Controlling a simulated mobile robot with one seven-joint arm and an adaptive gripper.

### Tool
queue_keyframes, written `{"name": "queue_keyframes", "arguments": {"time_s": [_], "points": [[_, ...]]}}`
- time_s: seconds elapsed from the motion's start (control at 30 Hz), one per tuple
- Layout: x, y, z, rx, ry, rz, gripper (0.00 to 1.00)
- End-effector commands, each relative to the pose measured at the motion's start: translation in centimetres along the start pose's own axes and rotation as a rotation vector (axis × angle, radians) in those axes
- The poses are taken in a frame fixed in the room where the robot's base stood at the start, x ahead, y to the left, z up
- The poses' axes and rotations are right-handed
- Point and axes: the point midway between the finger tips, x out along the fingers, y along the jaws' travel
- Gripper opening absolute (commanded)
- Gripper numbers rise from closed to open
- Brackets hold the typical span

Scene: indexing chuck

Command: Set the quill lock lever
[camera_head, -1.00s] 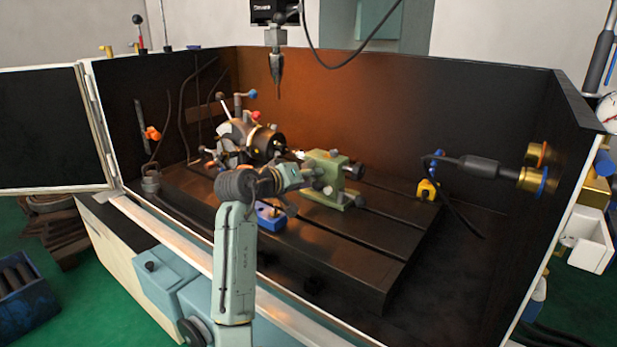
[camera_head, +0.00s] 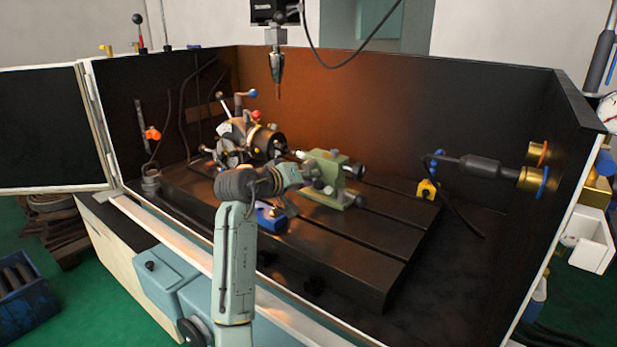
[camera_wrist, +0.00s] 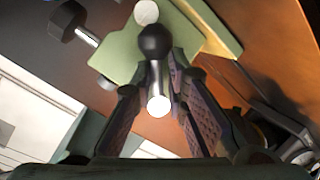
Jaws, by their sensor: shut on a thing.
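The quill lock lever (camera_wrist: 157,82) shows in the wrist view as a bright metal rod with a black ball knob. It lies between my gripper's (camera_wrist: 165,75) two dark, purple-padded fingers, which are shut on it. Behind it is the pale green tailstock body (camera_wrist: 118,55). In the head view the green tailstock (camera_head: 328,172) stands on the dark slotted table. My gripper is at its left side there, and its fingers and the lever are mostly hidden by my wrist.
The indexing chuck (camera_head: 262,143) with its levers stands left of the tailstock. A spindle tool (camera_head: 276,68) hangs above. A blue block (camera_head: 270,217) sits close by my wrist. A yellow block (camera_head: 427,189) and a dark cable lie to the right. The table's front right is clear.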

Motion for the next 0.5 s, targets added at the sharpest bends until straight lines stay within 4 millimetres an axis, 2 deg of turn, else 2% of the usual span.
{"name": "queue_keyframes", "arguments": {"time_s": [0.13, 0.4, 0.5], "points": [[0.2, 0.0, 0.3, 0.086, 0.016, -0.013, 0.00], [0.4, -0.8, 0.1, 0.399, 0.082, -0.087, 0.00], [0.3, -0.8, -0.1, 0.449, 0.091, -0.099, 0.00]]}}
